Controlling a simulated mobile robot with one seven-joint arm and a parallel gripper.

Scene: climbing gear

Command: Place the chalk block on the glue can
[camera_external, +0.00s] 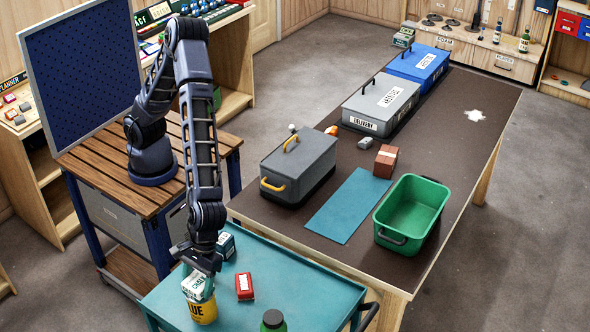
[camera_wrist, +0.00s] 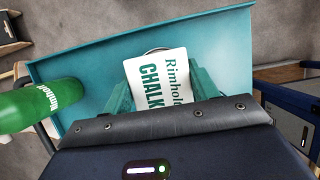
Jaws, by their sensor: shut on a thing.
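The chalk block (camera_external: 193,284) is white with teal lettering. It also shows in the wrist view (camera_wrist: 158,82), held between the teal fingers of my gripper (camera_external: 199,279). The gripper points down and is shut on the block. The yellow glue can (camera_external: 203,312) stands on the teal cart directly below the block. A thin curved edge, perhaps the can's rim, shows behind the block in the wrist view. The block hides most of the can's top, and I cannot tell whether block and can touch.
The dark table behind holds toolboxes, a green bin (camera_external: 412,215) and a blue mat (camera_external: 349,206).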

